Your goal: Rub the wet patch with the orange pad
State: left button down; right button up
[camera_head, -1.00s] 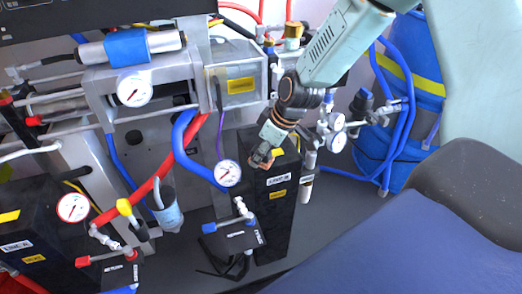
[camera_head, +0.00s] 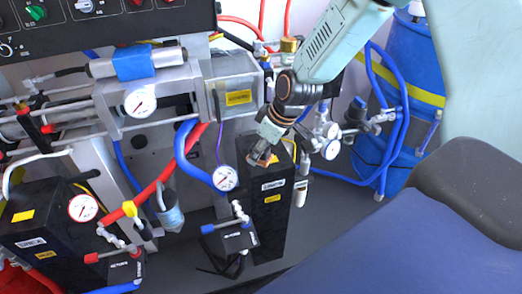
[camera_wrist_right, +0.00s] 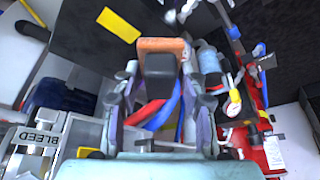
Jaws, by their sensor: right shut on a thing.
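My right gripper (camera_head: 262,154) is at the top of the tall black box (camera_head: 270,225) in the middle of the head view. In the wrist view my right gripper (camera_wrist_right: 162,92) is shut on the orange pad (camera_wrist_right: 170,45), which shows as an orange edge with a dark block in front of it. The pad is only a small orange-brown spot in the head view. It is over the box top; I cannot tell whether it touches. I cannot make out the wet patch. My left gripper is not in view.
A gauge (camera_head: 225,178) and thick blue and red hoses stand left of the box. A clear-fronted grey housing (camera_head: 238,97) is close behind my gripper. Gauges and blue hoses (camera_head: 397,125) lie to the right, before a blue drum (camera_head: 420,78).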

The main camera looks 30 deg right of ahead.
jog(key=shift+r+p, duration=0.6)
jog(key=shift+r, duration=0.35)
jog(key=shift+s+r+p, duration=0.1)
jog(key=shift+r+p, duration=0.2)
jog(key=shift+r, duration=0.15)
jog(key=shift+f, duration=0.1)
jog(key=shift+f, duration=0.1)
jog(key=shift+a, duration=0.1)
